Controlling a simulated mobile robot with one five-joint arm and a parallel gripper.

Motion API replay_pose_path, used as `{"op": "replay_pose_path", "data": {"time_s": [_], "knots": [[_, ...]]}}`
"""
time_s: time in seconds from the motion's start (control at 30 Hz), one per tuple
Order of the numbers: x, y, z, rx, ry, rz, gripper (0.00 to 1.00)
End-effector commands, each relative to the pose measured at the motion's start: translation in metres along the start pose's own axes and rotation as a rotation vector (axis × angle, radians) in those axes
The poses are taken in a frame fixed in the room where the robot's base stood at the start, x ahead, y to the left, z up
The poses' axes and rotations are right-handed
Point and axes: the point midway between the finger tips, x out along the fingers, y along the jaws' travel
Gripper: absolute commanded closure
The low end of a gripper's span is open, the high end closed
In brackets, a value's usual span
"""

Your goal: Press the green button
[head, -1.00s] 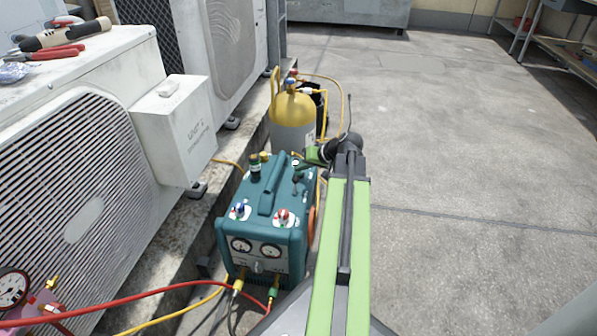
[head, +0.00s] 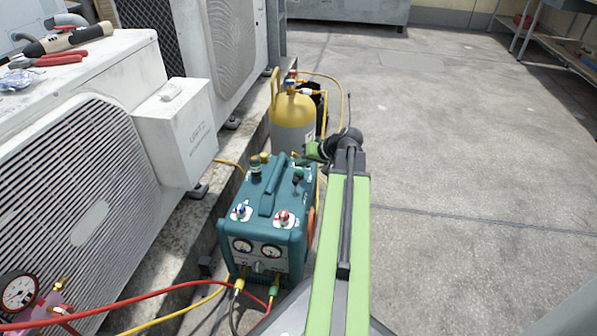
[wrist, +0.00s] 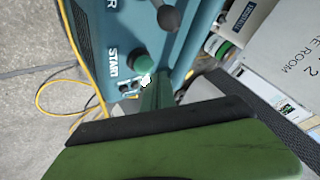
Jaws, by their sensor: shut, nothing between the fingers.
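The teal machine (head: 268,215) stands on the roof floor in the head view. The green button (wrist: 140,61) is a round cap on its top panel, beside the white "START" label, in the wrist view. My gripper (wrist: 152,92) is shut and empty. Its tips point at the panel close to the button, and I cannot tell if they touch it. In the head view my gripper (head: 304,158) is over the far right of the machine's top, partly hidden by its own housing.
A dark round-headed lever (wrist: 168,18) stands near the button. A yellow-topped cylinder (head: 293,118) is behind the machine, and condenser units (head: 75,200) line the left. Red and yellow hoses (head: 150,292) run in front. The floor at right is clear.

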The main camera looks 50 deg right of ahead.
Motion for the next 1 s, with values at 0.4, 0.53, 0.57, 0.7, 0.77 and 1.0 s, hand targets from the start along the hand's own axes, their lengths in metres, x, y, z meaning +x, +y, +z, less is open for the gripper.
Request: {"op": "replay_pose_path", "data": {"time_s": [0.4,0.53,0.57,0.7,0.77,1.0], "knots": [[-0.032,-0.023,-0.023,0.000,0.000,0.000,1.00],[-0.035,-0.026,-0.026,0.000,0.000,0.000,1.00],[-0.035,-0.025,-0.025,0.000,0.000,0.000,1.00],[-0.034,-0.025,-0.025,0.000,0.000,0.000,1.00],[-0.034,-0.025,-0.025,0.000,0.000,0.000,1.00],[-0.034,-0.024,-0.025,0.000,0.000,0.000,1.00]]}}
